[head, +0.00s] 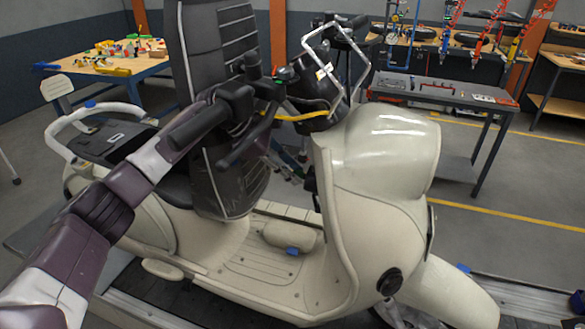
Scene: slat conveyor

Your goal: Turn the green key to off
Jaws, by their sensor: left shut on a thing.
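A cream scooter (385,150) stands across the view with its front to the right. My left arm reaches in from the left, and its dark gripper (272,88) is at the handlebar and dash area, behind the front shield. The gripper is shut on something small. A small green bit shows at its fingertips and looks like the green key (281,80). The key's angle and the lock around it are hidden or too small to tell. My right gripper is not in view.
A yellow cable (302,117) and a silver tubular frame (340,62) are close to the gripper. A tall black padded seat back (215,45) rises behind my arm. A grey workbench (445,92) stands behind the scooter, and a cluttered table (110,62) stands at the back left.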

